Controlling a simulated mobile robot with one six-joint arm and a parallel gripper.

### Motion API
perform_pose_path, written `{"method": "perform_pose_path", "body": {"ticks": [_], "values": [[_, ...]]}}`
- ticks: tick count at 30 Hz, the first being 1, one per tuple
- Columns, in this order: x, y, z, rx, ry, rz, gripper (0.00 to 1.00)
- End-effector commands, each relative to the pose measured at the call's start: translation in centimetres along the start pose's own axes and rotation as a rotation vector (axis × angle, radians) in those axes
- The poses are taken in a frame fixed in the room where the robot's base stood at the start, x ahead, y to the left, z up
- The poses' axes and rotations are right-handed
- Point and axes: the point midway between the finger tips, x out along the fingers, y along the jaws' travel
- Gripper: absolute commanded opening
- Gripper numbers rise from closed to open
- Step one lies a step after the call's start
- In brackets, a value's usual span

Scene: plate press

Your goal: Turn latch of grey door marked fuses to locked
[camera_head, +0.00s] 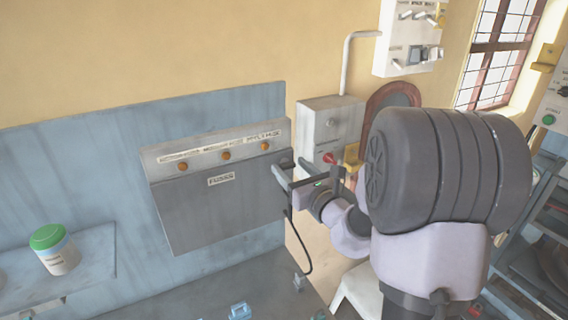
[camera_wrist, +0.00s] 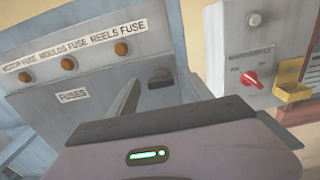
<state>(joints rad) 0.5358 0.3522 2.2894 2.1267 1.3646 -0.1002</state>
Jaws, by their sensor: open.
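The grey door (camera_head: 215,212) carries a FUSES label and closes the front of a wall box; it also shows in the wrist view (camera_wrist: 100,110). Its dark latch (camera_wrist: 160,77) is near the door's right edge, and appears as a small dark piece in the head view (camera_head: 286,158). Whether the latch is at its locked mark cannot be told. My gripper (camera_head: 287,167) is open, with its fingers close to the latch at the right end of the box. Contact with the latch cannot be made out. In the wrist view one finger shows left of the latch.
Several orange indicators (camera_head: 226,155) line the strip above the door. A grey switch box with a red knob (camera_wrist: 251,79) and a yellow bracket (camera_wrist: 292,92) are just right. A cable hangs below the gripper. A green-lidded tub (camera_head: 56,250) stands on a left shelf.

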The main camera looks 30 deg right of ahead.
Motion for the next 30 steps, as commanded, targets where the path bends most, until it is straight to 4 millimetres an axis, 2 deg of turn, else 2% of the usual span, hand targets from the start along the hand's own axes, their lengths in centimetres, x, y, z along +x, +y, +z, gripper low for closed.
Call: {"method": "perform_pose_path", "body": {"ticks": [10, 18, 19, 30], "values": [[0.57, 0.05, 0.04, 0.000, 0.000, 0.001, 0.56], [0.54, 0.04, 0.04, 0.000, 0.000, 0.001, 0.03], [0.54, 0.04, 0.04, 0.000, 0.000, 0.001, 0.00], [0.53, 0.00, 0.16, 0.075, 0.003, 0.001, 0.00]]}}
